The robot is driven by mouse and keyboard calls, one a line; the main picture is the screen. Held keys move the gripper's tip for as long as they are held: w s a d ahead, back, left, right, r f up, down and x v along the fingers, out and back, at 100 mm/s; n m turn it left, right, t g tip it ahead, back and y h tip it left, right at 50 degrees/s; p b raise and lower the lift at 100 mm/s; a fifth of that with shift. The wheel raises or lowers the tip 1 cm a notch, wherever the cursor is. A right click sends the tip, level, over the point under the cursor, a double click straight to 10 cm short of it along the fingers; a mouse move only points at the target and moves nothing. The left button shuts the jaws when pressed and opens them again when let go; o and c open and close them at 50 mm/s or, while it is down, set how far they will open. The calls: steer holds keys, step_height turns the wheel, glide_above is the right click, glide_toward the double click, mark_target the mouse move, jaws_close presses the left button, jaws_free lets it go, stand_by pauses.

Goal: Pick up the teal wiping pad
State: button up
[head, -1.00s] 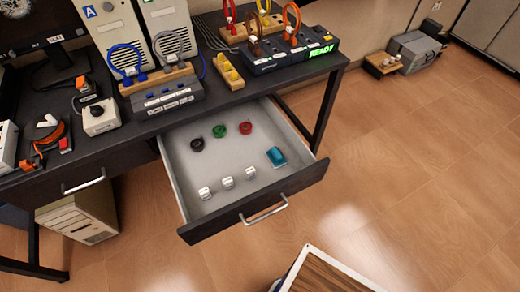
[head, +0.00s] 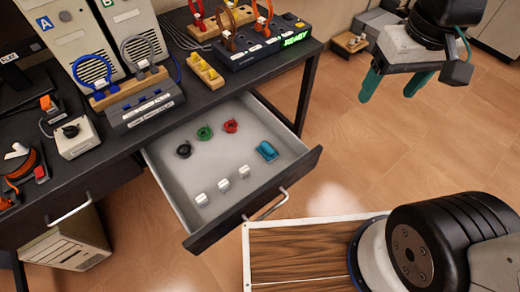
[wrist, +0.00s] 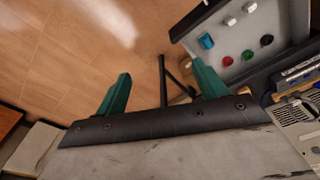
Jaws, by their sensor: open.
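The teal wiping pad (head: 267,151) lies in the right part of the open drawer (head: 172,196), near its right wall. It also shows in the wrist view (wrist: 207,41), beyond the right finger. My gripper (head: 391,91) is open and empty, with teal fingers, in the air to the upper right of the drawer in the head view. In the wrist view both fingers (wrist: 162,88) are spread apart with floor behind them. The gripper is well apart from the pad.
Black, green and red coils (head: 204,133) and several white pieces (head: 223,185) share the drawer. The dark desk (head: 95,160) above holds computer towers, a cable rack and a READY box (head: 262,48). A wood-topped surface (head: 300,255) is at the bottom. Open floor lies right of the drawer.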

steer(key=w+a+f+n, duration=0.2)
steer(key=w+a+f, duration=0.4)
steer(key=w+f, duration=0.15)
steer(key=n+g, duration=0.1)
steer(key=n, duration=0.3)
glide_above(269, 148)
steer(key=f, duration=2.1)
steer(key=shift+d+f, duration=0.2)
steer(key=shift+f, duration=0.1)
steer(key=f, duration=0.8)
steer(key=shift+a+f, duration=0.25)
steer(key=c, duration=1.1)
